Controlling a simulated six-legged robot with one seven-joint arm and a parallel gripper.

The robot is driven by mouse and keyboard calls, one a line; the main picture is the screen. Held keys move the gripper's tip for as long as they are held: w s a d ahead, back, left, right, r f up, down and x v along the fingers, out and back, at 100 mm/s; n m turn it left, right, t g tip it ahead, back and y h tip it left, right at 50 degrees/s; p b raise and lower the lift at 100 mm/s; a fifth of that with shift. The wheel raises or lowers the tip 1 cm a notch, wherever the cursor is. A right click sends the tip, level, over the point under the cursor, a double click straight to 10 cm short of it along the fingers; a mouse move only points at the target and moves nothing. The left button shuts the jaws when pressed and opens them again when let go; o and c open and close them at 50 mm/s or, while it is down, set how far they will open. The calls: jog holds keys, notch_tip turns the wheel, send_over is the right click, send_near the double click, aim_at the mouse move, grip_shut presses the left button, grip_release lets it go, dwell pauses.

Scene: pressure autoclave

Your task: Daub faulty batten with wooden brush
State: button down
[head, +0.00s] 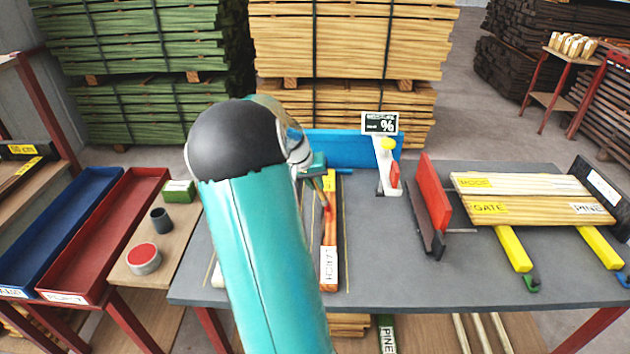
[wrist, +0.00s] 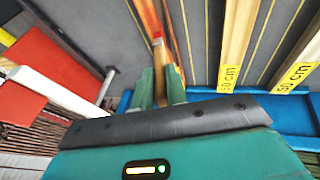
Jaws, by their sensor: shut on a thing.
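My gripper (head: 314,172) is shut on a wooden brush (head: 324,194), with its red tip pointing down. In the wrist view the brush (wrist: 158,62) stands between the two green fingers (wrist: 160,90). Its tip is over or on an orange-brown batten (wrist: 148,18); I cannot tell if they touch. In the head view this batten (head: 329,245) lies lengthwise on the grey bench, with a yellow upper end and a white LARCH label. Its middle looks redder, partly behind the brush. More battens with yellow 50 cm labels (wrist: 230,75) show in the wrist view; my arm mostly hides that area in the head view.
A tin of red paint (head: 143,258) and a dark cup (head: 161,220) stand on the side table at left, beside red (head: 105,235) and blue trays. A white post (head: 386,170) and a red plate (head: 433,200) stand right of the batten. Labelled boards (head: 525,197) lie farther right.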

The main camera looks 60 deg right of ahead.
jog(key=shift+s+a, duration=1.4)
jog(key=shift+a, duration=1.35)
jog(key=shift+w+d, duration=0.55)
jog(key=shift+d, duration=0.5)
jog(key=shift+w+d, duration=0.5)
jog(key=shift+d, duration=0.55)
jog(key=shift+w+d, duration=0.55)
jog(key=shift+d, duration=0.5)
jog(key=shift+r, duration=3.1)
jog(key=shift+r, duration=1.4)
